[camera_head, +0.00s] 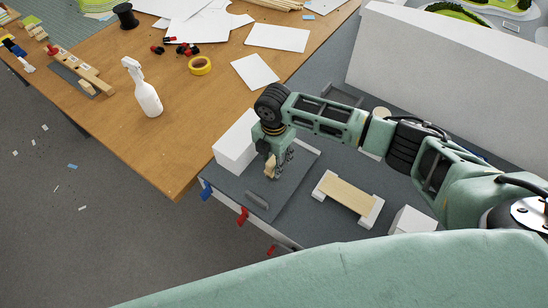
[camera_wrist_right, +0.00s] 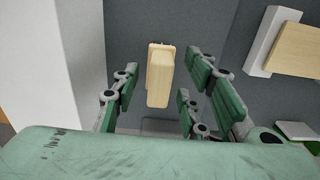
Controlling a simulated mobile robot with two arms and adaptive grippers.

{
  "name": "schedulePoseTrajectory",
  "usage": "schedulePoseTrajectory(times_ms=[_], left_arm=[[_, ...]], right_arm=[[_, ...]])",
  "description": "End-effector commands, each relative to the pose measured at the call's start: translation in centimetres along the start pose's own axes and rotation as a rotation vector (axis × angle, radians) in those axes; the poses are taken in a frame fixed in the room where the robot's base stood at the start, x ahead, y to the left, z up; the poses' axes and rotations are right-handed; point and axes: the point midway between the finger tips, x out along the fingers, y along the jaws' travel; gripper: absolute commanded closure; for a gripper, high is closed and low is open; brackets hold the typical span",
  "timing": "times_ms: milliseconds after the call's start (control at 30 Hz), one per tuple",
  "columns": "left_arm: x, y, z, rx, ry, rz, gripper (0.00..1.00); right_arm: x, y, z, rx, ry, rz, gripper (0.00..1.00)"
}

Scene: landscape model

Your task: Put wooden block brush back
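The wooden block brush (camera_wrist_right: 160,76) is a pale wooden block with a darker edge at its far end. In the right wrist view it lies between the fingers of my right gripper (camera_wrist_right: 160,90), with gaps showing on both sides. The gripper is open around it. In the head view my right gripper (camera_head: 273,163) points down over a dark grey plate (camera_head: 294,171), and the brush (camera_head: 270,167) shows at its fingers. Whether the brush rests on the plate is hard to tell. My left gripper is not in view.
A white box (camera_head: 235,142) stands close to the gripper's left. A wooden board on white supports (camera_head: 346,195) lies to the right. Clamps (camera_head: 242,216) line the front edge. The wooden table (camera_head: 195,120) holds a spray bottle (camera_head: 145,92), yellow tape (camera_head: 200,66) and a tool rack (camera_head: 92,76).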

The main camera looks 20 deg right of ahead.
Motion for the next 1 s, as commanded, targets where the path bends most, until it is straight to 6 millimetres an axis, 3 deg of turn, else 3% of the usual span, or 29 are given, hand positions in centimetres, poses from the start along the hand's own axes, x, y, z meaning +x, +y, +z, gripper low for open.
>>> schedulePoseTrajectory(times_ms=[233,700,1000], left_arm=[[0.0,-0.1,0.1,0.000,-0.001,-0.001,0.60],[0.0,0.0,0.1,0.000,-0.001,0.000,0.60],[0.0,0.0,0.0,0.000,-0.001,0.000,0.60]], right_arm=[[-0.9,0.0,0.1,0.001,-0.001,0.001,0.60],[-10.0,0.1,0.0,-0.001,-0.001,0.003,0.60],[-12.0,0.0,0.0,0.000,0.000,-0.001,0.60]])
